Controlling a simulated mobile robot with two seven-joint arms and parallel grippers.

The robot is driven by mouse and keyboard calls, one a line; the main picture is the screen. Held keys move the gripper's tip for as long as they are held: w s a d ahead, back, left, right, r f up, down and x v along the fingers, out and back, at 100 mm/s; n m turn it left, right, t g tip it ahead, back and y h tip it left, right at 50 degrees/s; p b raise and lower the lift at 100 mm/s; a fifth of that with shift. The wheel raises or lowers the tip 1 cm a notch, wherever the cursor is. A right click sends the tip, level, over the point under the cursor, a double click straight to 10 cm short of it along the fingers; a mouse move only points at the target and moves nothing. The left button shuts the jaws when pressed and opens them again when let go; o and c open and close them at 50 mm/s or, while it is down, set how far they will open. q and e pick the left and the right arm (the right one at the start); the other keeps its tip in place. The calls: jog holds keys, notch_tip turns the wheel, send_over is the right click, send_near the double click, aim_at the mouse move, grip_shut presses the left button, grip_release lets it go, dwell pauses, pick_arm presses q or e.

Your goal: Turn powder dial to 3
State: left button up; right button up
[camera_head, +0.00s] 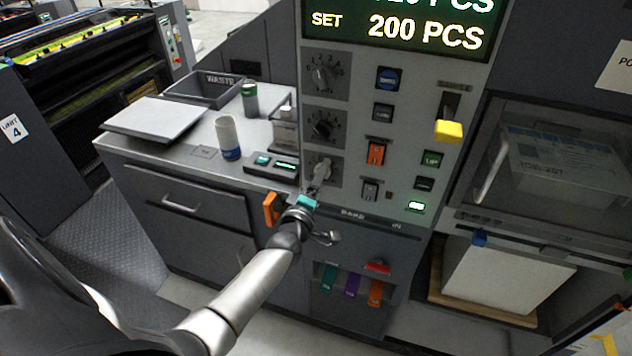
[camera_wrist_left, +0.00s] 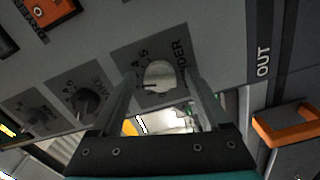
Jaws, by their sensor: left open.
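The powder dial (camera_head: 322,165) is the lowest of three round dials on the grey panel in the head view. Its pale knob (camera_wrist_left: 160,74) shows in the left wrist view, with part of the word "POWDER" and some numbers beside it. My left gripper (camera_head: 316,184) is at this dial. In the left wrist view my left gripper (camera_wrist_left: 160,86) is open, with one finger on each side of the knob. I cannot tell whether the fingers touch it. The knob's exact setting is not readable. My right gripper is not in view.
Two more dials, the middle one (camera_head: 324,125) and the upper one (camera_head: 324,73), sit above. Switches, including an orange one (camera_head: 376,153), stand to the right. An orange handle (camera_head: 271,209) juts out left of my wrist. A yellow lever knob (camera_head: 448,131) projects at right.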

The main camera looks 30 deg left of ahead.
pick_arm(q)
jog(key=v, duration=1.5)
jog(key=shift+p, duration=0.4)
jog(key=shift+d, duration=0.1)
